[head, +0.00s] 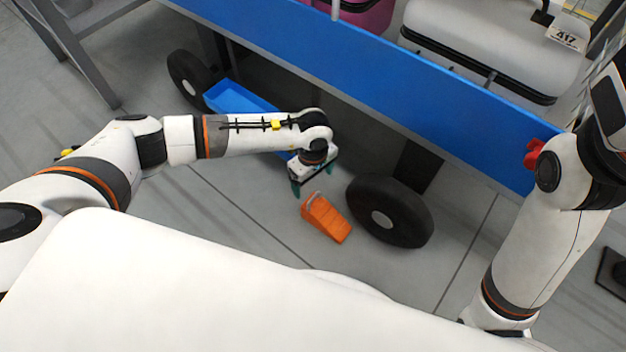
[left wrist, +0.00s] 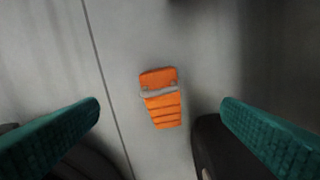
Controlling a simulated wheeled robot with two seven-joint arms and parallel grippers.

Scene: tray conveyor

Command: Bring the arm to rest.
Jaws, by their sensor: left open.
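My left gripper (head: 312,180) points down above the floor, just up and left of an orange wedge-shaped chock (head: 326,220). In the left wrist view its two teal fingers (left wrist: 160,125) are wide apart with nothing between them touching. The orange chock (left wrist: 161,98) lies on the floor below, between the fingers in the picture and apart from them. My left arm reaches in from the left, bent at the elbow. My right arm is folded upward at the right of the head view; its gripper is out of the picture.
A blue-sided cart (head: 400,75) stands ahead, with a black wheel (head: 390,211) right beside the chock and another wheel (head: 188,78) at the left. A blue bin (head: 235,97) is under the cart, behind my left forearm. A white case (head: 490,45) rides on the cart. Grey floor is clear nearer me.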

